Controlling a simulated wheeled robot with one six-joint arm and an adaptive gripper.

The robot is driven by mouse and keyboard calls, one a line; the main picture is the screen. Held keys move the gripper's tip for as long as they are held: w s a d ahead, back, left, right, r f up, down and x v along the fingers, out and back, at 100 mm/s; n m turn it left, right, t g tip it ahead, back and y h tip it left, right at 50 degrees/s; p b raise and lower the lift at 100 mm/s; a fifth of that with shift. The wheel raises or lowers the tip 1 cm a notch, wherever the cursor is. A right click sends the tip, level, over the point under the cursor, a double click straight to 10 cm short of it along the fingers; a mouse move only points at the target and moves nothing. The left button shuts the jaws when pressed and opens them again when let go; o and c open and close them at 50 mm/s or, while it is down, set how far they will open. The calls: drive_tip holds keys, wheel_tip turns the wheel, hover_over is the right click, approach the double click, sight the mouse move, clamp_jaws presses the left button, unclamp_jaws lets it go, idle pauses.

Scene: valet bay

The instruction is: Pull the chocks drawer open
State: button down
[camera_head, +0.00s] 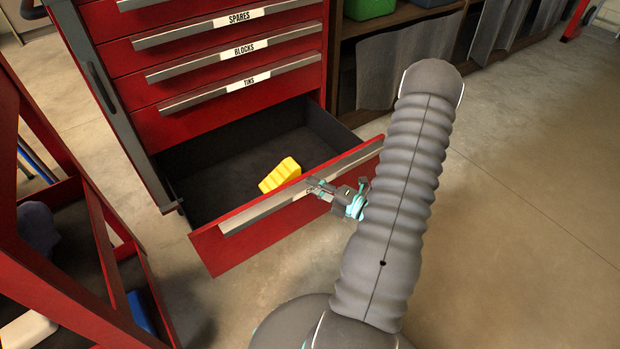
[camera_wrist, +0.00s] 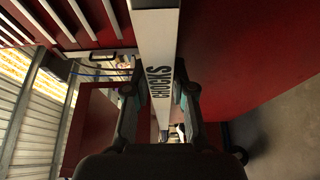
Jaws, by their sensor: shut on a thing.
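The chocks drawer (camera_head: 225,255) is the bottom drawer of the red tool cabinet (camera_head: 215,122). It stands pulled well out, and its dark inside shows. A yellow wedge-shaped chock (camera_head: 280,175) lies in it near the front. My gripper (camera_head: 318,188) is at the right part of the drawer's pale handle strip (camera_head: 262,207), shut on it. In the wrist view the handle strip with the word CHOCKS (camera_wrist: 153,85) runs between the two fingers (camera_wrist: 157,98). My arm hides some floor to the right of the drawer.
Closed drawers labelled SPARES, BLOCKS and TINS (camera_head: 248,80) sit above. A red cart (camera_head: 60,240) with things on its lower shelf stands close on the left. A shelf unit (camera_head: 390,60) with grey cloths and a green bin (camera_head: 368,8) is behind. Concrete floor (camera_head: 540,190) at right is clear.

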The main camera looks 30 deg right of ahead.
drive_tip(key=shift+s+a+f, duration=0.1)
drive_tip(key=shift+s+f, duration=0.15)
drive_tip(key=shift+f, duration=0.05)
drive_tip(key=c, duration=1)
unclamp_jaws()
drive_tip(key=shift+c, duration=0.2)
drive_tip(key=shift+r, duration=0.1)
drive_tip(key=v, duration=1.2)
